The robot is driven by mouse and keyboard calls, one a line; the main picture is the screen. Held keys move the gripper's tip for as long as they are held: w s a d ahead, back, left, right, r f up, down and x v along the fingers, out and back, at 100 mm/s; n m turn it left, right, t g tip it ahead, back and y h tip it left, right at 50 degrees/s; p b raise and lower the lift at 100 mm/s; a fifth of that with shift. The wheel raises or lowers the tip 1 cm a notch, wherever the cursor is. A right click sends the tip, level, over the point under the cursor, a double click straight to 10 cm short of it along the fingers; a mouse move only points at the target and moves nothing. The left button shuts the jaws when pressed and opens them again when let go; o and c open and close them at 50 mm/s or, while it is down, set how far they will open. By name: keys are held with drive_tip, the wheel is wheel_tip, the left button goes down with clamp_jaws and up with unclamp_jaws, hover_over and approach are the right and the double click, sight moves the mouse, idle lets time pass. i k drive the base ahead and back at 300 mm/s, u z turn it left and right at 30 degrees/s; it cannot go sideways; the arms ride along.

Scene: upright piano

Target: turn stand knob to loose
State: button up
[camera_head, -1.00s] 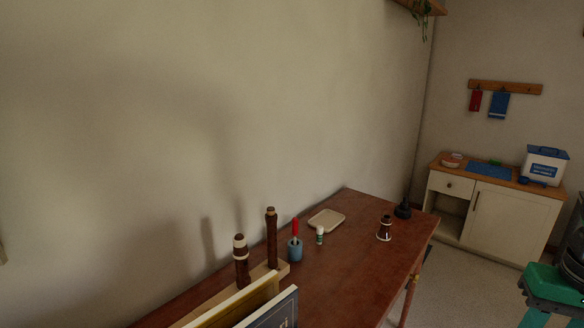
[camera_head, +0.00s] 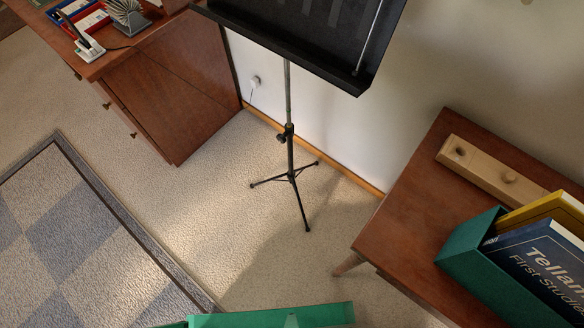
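A black music stand stands on the carpet between a desk and a table. Its wide desk plate (camera_head: 315,40) is cut by the top edge of the head view. A thin pole (camera_head: 288,95) runs down to a tripod base (camera_head: 292,178) with spread legs. A small dark stand knob (camera_head: 282,138) sticks out to the left of the pole at the collar, about mid-height. It is too small to tell whether it is tight or loose.
A brown table (camera_head: 415,190) at right holds a wooden block with pegs (camera_head: 480,160) and a green box (camera_head: 480,265) of books. A wooden desk (camera_head: 180,80) stands at left. A checked rug (camera_head: 80,240) lies at lower left. Carpet before the stand is clear.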

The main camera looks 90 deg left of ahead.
sight(281, 137)
drive_tip(key=u, duration=1.8)
drive_tip(key=k, duration=0.7)
drive_tip(key=z, duration=0.1)
